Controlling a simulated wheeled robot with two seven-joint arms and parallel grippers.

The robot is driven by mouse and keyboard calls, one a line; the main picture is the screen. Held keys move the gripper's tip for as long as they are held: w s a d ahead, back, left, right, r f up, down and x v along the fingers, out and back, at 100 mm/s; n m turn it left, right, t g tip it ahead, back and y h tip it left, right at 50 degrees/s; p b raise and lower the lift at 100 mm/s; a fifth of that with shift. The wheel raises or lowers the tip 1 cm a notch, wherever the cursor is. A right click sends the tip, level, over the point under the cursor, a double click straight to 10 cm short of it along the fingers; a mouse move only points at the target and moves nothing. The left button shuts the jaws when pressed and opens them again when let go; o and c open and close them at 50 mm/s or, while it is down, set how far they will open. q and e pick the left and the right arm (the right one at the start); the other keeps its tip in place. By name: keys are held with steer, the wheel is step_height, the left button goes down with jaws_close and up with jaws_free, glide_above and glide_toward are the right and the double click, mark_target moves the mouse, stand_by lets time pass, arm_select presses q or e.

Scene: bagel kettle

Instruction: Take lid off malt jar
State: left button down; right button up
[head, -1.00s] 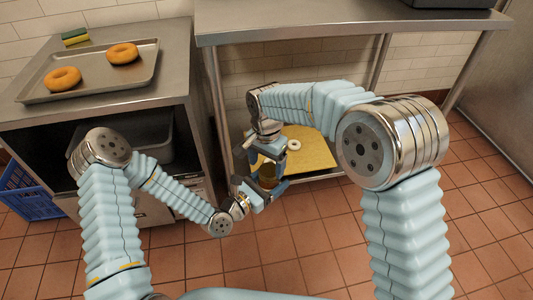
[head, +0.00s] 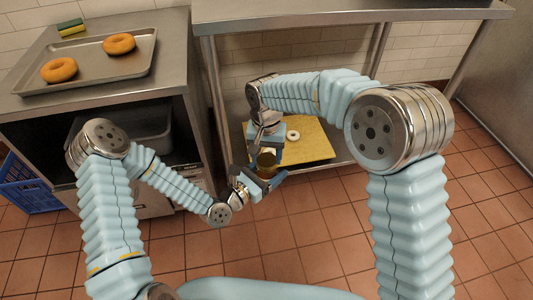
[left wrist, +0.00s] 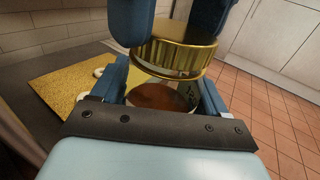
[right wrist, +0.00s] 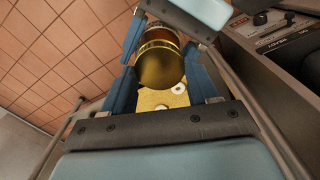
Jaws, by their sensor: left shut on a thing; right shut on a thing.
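The malt jar (left wrist: 160,97) is a glass jar with brown contents and a label, seen in the left wrist view between my left gripper's blue fingers (left wrist: 162,95). My left gripper (head: 268,181) is shut on the jar's body. The gold, ribbed lid (left wrist: 172,57) is at the jar's top, slightly tilted. The fingers of my right gripper (right wrist: 158,75) are shut on the lid, which also shows in the right wrist view (right wrist: 160,68). Whether the lid is fully clear of the rim I cannot tell. In the head view the jar (head: 266,164) is small and partly hidden by the grippers.
A yellow board (head: 310,143) with a white ring (head: 293,135) lies on the low shelf behind the grippers. A tray (head: 90,75) with two bagels and a sponge (head: 71,27) are on the left counter. A blue crate (head: 25,190) stands at left. The tiled floor in front is clear.

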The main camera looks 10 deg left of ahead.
steer(key=n, duration=0.7)
steer(key=shift+a+r, duration=0.15)
steer(key=shift+a, duration=0.2)
steer(key=n, duration=0.6)
steer(key=shift+s, duration=0.15)
steer(key=shift+d, duration=0.1)
steer(key=shift+r, duration=0.2)
steer(key=shift+d+r, duration=0.15)
steer(key=shift+r, duration=0.7)
steer(key=shift+r, duration=2.05)
steer(key=shift+d+f, duration=0.1)
steer(key=shift+d, duration=0.05)
